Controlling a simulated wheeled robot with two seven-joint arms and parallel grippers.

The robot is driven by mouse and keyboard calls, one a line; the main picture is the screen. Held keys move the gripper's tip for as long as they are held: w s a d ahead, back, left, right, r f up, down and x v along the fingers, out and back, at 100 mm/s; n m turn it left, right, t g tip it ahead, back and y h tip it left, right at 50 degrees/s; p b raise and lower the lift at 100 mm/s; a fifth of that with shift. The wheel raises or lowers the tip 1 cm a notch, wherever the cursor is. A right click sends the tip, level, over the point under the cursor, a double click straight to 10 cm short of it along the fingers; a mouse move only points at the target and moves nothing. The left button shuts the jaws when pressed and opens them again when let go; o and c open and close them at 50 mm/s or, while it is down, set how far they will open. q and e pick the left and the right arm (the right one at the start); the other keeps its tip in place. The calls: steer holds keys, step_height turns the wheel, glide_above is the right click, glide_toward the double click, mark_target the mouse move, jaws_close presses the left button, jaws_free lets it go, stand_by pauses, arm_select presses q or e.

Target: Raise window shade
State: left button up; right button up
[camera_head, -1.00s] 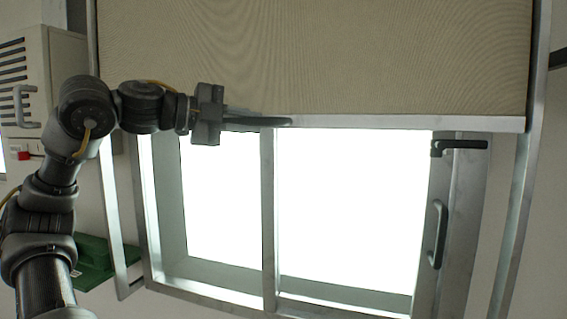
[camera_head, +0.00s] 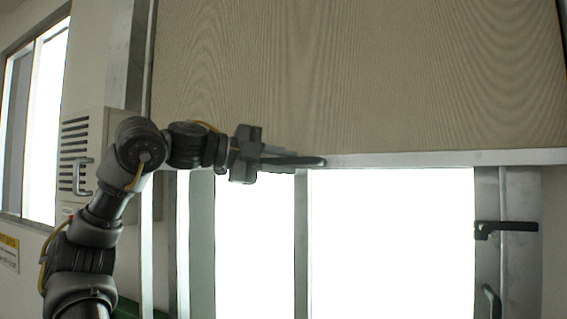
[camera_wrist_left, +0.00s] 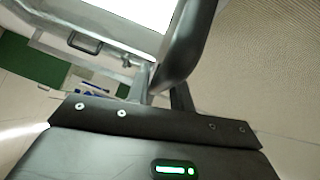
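The beige window shade (camera_head: 350,80) hangs across the upper part of the window. A pale metal bar (camera_head: 430,159) forms its bottom edge. My left gripper (camera_head: 305,161) reaches in from the left at that bar. Its dark fingers lie along the bar's lower edge, with the tips pointing right. Whether they pinch the bar or only bear against it cannot be told. In the left wrist view a dark finger (camera_wrist_left: 187,48) stands between the bright window and the shade (camera_wrist_left: 262,65). My right gripper is out of view.
Below the shade is the bright window (camera_head: 390,240). A black latch (camera_head: 506,228) sticks out at its right. A grey vented cabinet (camera_head: 90,150) with a handle stands at the left, near my arm. Another bright window (camera_head: 45,120) is at the far left.

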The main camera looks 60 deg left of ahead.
arm_select(q)
steer(key=shift+o, duration=1.4)
steer(key=shift+s, duration=0.1)
steer(key=shift+s+a+f+b, duration=0.1)
steer(key=shift+s+b, duration=0.2)
steer(key=shift+s, duration=0.05)
steer(key=b+v, duration=0.3)
steer(key=v, duration=0.7)
